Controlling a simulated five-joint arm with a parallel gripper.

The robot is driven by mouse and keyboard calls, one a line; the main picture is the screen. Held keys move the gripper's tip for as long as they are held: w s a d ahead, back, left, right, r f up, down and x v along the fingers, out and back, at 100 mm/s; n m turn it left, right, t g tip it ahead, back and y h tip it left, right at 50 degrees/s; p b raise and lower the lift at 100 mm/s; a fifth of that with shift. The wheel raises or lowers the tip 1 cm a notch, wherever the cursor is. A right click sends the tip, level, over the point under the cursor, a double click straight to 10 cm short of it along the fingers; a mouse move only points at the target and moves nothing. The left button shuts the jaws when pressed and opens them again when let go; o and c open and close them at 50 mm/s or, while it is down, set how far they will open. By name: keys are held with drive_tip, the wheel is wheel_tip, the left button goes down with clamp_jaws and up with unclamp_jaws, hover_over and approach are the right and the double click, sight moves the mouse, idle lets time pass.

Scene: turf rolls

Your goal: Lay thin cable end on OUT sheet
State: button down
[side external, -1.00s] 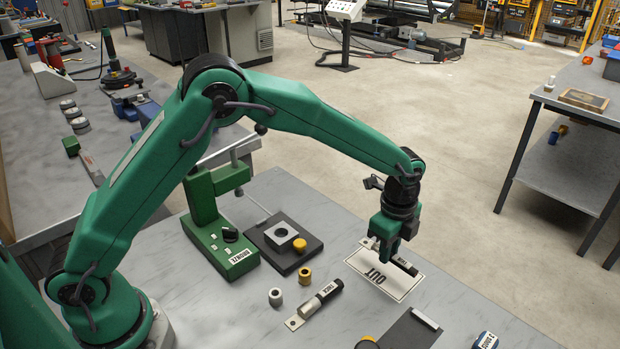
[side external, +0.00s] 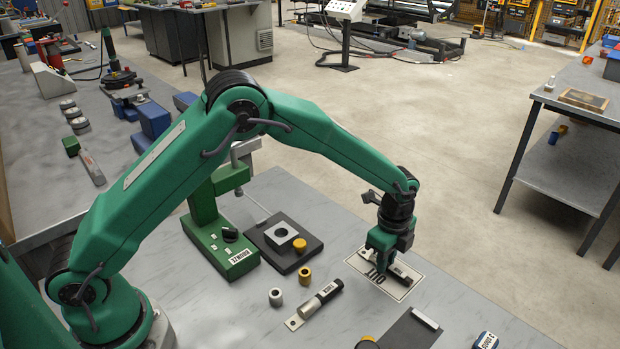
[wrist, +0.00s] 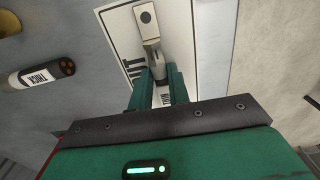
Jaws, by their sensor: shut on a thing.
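The thin cable end (side external: 402,272) has a dark sleeve with a white label and a metal lug. My gripper (side external: 380,264) is shut around it over the white OUT sheet (side external: 395,290). In the wrist view the lug of the thin cable end (wrist: 149,32) points away from my gripper (wrist: 160,82), over the OUT sheet (wrist: 120,45). The fingers hide part of the sleeve. The cable end is at or very close to the sheet; I cannot tell whether it touches.
The thick cable end (side external: 322,300) lies left of the sheet. A green press (side external: 235,255) and a dark block plate (side external: 285,242) are further left. A dark plate (side external: 408,332) lies in front.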

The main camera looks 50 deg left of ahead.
drive_tip(key=shift+f, duration=0.1)
drive_tip(key=c, duration=1.3)
unclamp_jaws()
wheel_tip(320, 180, up, 12)
drive_tip(key=shift+r, duration=0.1)
